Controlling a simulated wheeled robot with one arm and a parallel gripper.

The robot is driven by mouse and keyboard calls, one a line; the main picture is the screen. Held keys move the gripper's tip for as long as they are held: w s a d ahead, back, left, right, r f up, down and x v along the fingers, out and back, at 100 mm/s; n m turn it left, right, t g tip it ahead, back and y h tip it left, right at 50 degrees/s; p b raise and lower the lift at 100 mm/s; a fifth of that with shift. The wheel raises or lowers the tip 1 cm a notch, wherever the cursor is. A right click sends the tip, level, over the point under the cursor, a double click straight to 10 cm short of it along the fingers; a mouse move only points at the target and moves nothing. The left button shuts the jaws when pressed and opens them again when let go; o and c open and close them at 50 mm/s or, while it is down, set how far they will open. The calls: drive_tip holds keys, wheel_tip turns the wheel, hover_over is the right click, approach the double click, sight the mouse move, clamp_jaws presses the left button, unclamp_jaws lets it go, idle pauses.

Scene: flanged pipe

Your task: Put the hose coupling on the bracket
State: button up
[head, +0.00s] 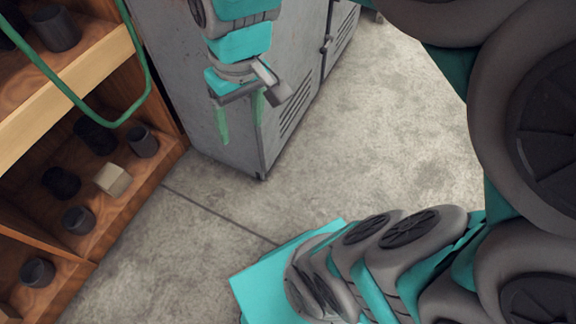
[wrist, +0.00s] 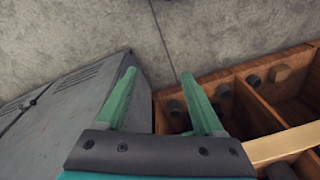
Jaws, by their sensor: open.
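My gripper (head: 241,128) is open and empty, its two green fingers pointing down in front of the grey cabinet in the head view. In the wrist view the fingers (wrist: 158,75) stand apart with only cabinet, floor and shelf beyond them. I cannot pick out the hose coupling or the bracket for certain in either view. A green hose (head: 75,95) loops down across the front of the wooden shelf in the head view, to the left of my gripper and apart from it; no coupling shows on its visible part.
The wooden shelf unit (head: 70,68) at left holds several dark cylindrical parts (head: 143,141) and a beige block (head: 113,179). The grey cabinet (head: 188,92) stands behind my gripper. The concrete floor (head: 385,120) right of the cabinet is clear.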

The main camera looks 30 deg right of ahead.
drive_tip(key=s+d+f+g, duration=0.1)
drive_tip(key=s+f, duration=0.2)
drive_tip(key=s, duration=0.3)
drive_tip(key=s+d+f+m+g+h, duration=0.1)
drive_tip(key=s+d+f, duration=0.1)
drive_tip(key=s+f, duration=0.2)
drive_tip(key=shift+s+d+f+m+g, duration=0.15)
drive_tip(key=shift+s+d+m+g, duration=0.15)
drive_tip(key=shift+s, duration=0.55)
